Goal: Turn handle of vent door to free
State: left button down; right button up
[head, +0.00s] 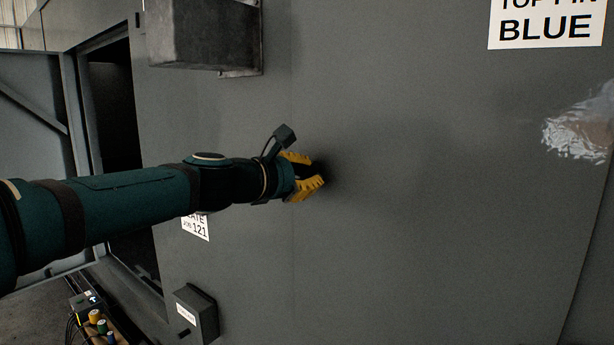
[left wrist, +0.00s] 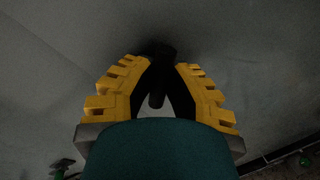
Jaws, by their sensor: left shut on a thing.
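The vent door's handle (left wrist: 157,97) is a dark, short bar, seen between the fingers in the left wrist view. My left gripper (head: 316,175) has yellow toothed fingers and reaches in from the left against a large grey panel (head: 420,200) in the head view. In the left wrist view the left gripper (left wrist: 157,85) is shut on the handle, with a finger on each side. In the head view the fingers and shadow hide most of the handle. I cannot tell the handle's exact angle. My right gripper is not in view.
A grey box (head: 205,35) juts from the panel at the top left. A smaller box (head: 195,312) sits low on it. A dark opening (head: 115,110) lies left of the panel. A "BLUE" sign (head: 546,25) is at the top right. The panel's middle right is clear.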

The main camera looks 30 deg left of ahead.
pick_arm(q)
jog(key=m+y, duration=0.1)
jog(key=m, duration=0.3)
jog(key=shift+r, duration=0.2)
jog(key=shift+m+y, duration=0.8)
jog(key=shift+m, duration=1.2)
jog(key=shift+r, duration=0.1)
jog(key=c, duration=0.9)
grip_release()
jog(key=shift+f, duration=0.2)
jog(key=s+r, duration=0.2)
jog(key=s, duration=0.9)
jog(key=shift+s+a+r, duration=0.2)
jog(key=shift+s+a, duration=0.2)
jog(key=shift+a, duration=0.05)
